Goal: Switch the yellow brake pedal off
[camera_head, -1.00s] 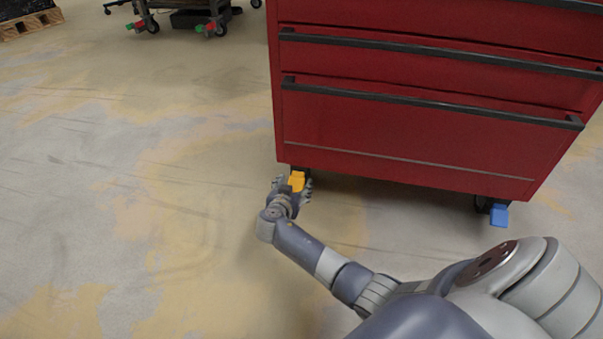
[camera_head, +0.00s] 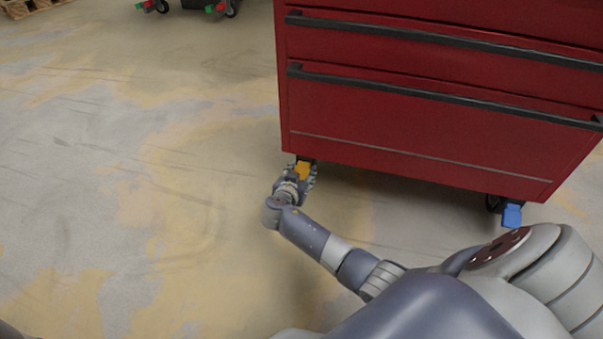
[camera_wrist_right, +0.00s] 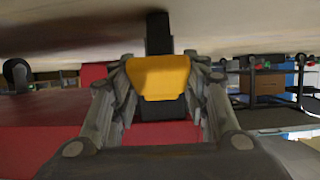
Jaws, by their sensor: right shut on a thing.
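The red tool cabinet (camera_head: 420,130) stands on casters at the right of the head view. The yellow brake pedal (camera_head: 303,170) is at its near left corner, low by the floor. My right gripper (camera_head: 300,181) reaches down to that corner and is shut on the yellow pedal. In the right wrist view the yellow pedal (camera_wrist_right: 160,77) sits between the two fingers of the right gripper (camera_wrist_right: 163,88), with a dark caster part behind it. The fingers partly hide the pedal's edges. My left gripper is not in view.
A blue brake pedal (camera_head: 512,215) shows at the cabinet's other near corner. Dark handles (camera_head: 440,97) run along the drawers. The floor (camera_head: 130,200) left of the cabinet is open. Part of a pallet (camera_head: 30,8) and wheels with red and green pedals (camera_head: 212,8) are far back.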

